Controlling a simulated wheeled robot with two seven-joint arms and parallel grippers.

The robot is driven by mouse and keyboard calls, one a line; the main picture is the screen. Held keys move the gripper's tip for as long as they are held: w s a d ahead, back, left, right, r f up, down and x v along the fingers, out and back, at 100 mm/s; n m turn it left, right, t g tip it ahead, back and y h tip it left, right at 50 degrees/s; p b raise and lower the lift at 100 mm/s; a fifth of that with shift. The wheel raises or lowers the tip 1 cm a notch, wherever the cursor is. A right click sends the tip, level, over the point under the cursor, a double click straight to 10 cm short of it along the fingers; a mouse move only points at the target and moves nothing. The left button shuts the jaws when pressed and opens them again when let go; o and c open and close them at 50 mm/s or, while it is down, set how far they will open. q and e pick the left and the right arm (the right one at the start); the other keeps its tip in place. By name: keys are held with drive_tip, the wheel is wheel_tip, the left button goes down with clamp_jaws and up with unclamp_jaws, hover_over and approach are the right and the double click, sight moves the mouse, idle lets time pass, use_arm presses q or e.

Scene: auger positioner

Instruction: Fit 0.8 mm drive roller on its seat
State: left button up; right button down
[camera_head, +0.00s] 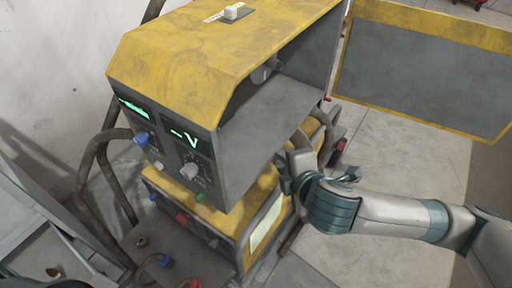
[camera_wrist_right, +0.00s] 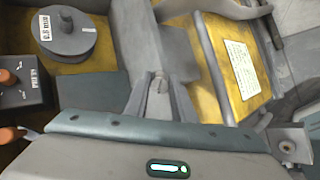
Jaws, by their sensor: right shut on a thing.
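In the head view my right gripper (camera_head: 287,172) is low beside the open side of the yellow and grey machine (camera_head: 180,60). In the right wrist view its two grey fingers (camera_wrist_right: 158,88) are shut on a small grey piece (camera_wrist_right: 158,78), mostly hidden between them; I cannot tell what it is. A grey round disc (camera_wrist_right: 68,42) with a raised stub and a white label, seemingly reading 0.8, sits on a yellow surface to the left, apart from the fingers. I cannot tell whether it is the drive roller. The seat is not clearly identifiable. My left gripper is not in view.
The machine's open side panel (camera_head: 425,75) stands at the right. A rounded grey part (camera_head: 265,70) shows inside the bay. A dark box with orange knobs (camera_wrist_right: 22,82) is at the left in the wrist view. Thick cables (camera_head: 90,175) run along the left. Floor (camera_head: 400,165) is clear at right.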

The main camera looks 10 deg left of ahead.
drive_tip(key=n+y, duration=0.1)
drive_tip(key=a+n+y, duration=0.1)
drive_tip(key=shift+w+y, duration=0.15)
drive_tip(key=shift+y, duration=0.15)
drive_tip(key=a+r+n+g+y, duration=0.1)
drive_tip(key=n+y, duration=0.1)
drive_tip(key=a+r+n+g+y+b, duration=0.1)
drive_tip(key=a+y, duration=0.1)
drive_tip(key=y, duration=0.1)
drive_tip(key=a+r+n+g+y, duration=0.1)
drive_tip(key=a+n+y, duration=0.1)
drive_tip(key=shift+w+n+y, duration=0.1)
drive_tip(key=shift+n+y, duration=0.2)
drive_tip(key=shift+y, duration=0.1)
drive_tip(key=shift+a+r+y+b, duration=0.25)
drive_tip(key=shift+r+y+b, duration=0.05)
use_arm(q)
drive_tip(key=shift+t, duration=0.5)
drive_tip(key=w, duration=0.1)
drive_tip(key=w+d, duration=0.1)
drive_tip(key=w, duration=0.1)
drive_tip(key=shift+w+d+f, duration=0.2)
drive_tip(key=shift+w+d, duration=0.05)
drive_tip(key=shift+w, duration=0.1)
use_arm(e)
drive_tip(key=shift+s+a+r+t, duration=0.15)
drive_tip(key=shift+s+r+t, duration=0.15)
drive_tip(key=shift+r, duration=0.15)
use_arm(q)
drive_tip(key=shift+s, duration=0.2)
